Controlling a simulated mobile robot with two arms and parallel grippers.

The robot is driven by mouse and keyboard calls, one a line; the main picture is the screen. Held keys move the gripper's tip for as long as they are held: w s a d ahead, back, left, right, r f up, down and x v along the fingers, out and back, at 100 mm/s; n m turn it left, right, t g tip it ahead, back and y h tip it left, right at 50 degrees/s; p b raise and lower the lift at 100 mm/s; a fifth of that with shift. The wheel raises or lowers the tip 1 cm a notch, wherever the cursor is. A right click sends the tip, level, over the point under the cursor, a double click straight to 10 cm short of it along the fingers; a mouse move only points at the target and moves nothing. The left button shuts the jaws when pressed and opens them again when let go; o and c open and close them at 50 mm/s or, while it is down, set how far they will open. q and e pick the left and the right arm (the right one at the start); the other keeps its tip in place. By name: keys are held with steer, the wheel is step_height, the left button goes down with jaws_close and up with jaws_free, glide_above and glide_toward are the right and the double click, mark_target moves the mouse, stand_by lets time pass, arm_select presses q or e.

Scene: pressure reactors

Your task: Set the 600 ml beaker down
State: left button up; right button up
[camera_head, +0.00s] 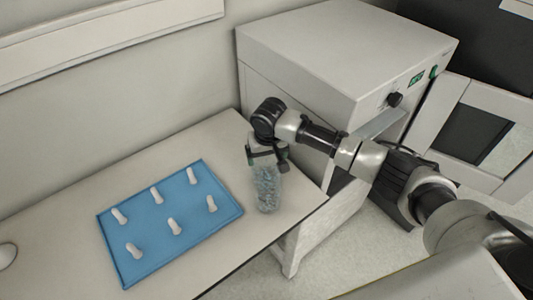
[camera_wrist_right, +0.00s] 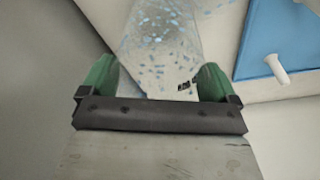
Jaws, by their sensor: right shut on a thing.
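The 600 ml beaker (camera_head: 267,190) is clear glass with bluish flecks and looks upright. It is at the right end of the white table, just right of the blue mat. My right gripper (camera_head: 268,160) is shut on its upper part from above. In the right wrist view the beaker (camera_wrist_right: 160,50) sits between the green finger pads of my right gripper (camera_wrist_right: 155,85). I cannot tell whether its base touches the table. My left gripper is not in view.
A blue mat (camera_head: 150,260) with several white pegs lies left of the beaker. A large grey oven-like unit (camera_head: 320,60) with an open door (camera_head: 480,135) stands at the right. The table's edge (camera_head: 290,232) is close to the beaker. Bare table (camera_head: 60,235) lies left of the mat.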

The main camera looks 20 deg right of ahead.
steer(key=o, duration=1)
steer(key=shift+f, duration=0.1)
